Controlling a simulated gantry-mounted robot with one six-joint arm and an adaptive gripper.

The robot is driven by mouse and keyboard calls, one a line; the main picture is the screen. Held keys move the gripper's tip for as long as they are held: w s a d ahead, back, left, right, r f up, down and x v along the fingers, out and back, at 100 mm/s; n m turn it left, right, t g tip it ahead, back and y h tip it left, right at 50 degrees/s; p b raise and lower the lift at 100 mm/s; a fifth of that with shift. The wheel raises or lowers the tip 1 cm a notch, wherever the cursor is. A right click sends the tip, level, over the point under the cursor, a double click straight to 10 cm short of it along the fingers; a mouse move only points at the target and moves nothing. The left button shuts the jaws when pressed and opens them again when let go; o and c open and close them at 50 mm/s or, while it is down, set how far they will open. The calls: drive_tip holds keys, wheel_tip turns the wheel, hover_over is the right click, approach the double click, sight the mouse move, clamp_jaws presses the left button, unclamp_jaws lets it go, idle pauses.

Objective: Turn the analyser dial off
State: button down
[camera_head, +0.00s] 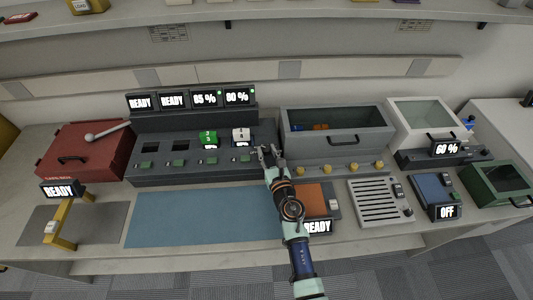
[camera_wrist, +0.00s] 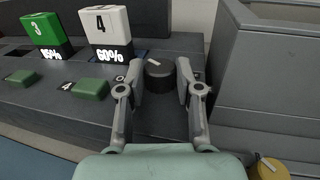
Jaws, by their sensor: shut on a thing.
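A round black dial (camera_wrist: 159,75) with a pale pointer mark sits at the right end of the grey bank with the battery slots. The mark is slanted. No analyser label can be read on it. My gripper (camera_wrist: 160,80) is shut on this dial, one finger on each side. In the head view my gripper (camera_head: 271,154) reaches the bank's right end and hides the dial.
Green battery 3 (camera_wrist: 46,31) and white battery 4 (camera_wrist: 103,27) stand in the bank left of the dial. A grey open-topped bin (camera_head: 337,138) with yellow knobs stands close on the right. A blue mat (camera_head: 190,215) lies clear in front.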

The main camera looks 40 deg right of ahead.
drive_tip(key=shift+d+n+t+y+b, duration=0.15)
drive_tip(key=shift+n+t+y, duration=0.1)
drive_tip(key=shift+n+y, duration=0.4)
drive_tip(key=shift+d+n+t+y+b, duration=0.15)
drive_tip(key=shift+n+t+y, duration=0.15)
drive_tip(key=shift+y, duration=0.55)
drive_tip(key=shift+a, duration=0.15)
drive_tip(key=c, duration=0.8)
unclamp_jaws()
drive_tip(key=shift+o, duration=0.2)
drive_tip(key=shift+s, duration=0.1)
drive_tip(key=v, duration=0.7)
drive_tip(key=shift+s+a, duration=0.1)
drive_tip(key=shift+s, duration=0.1)
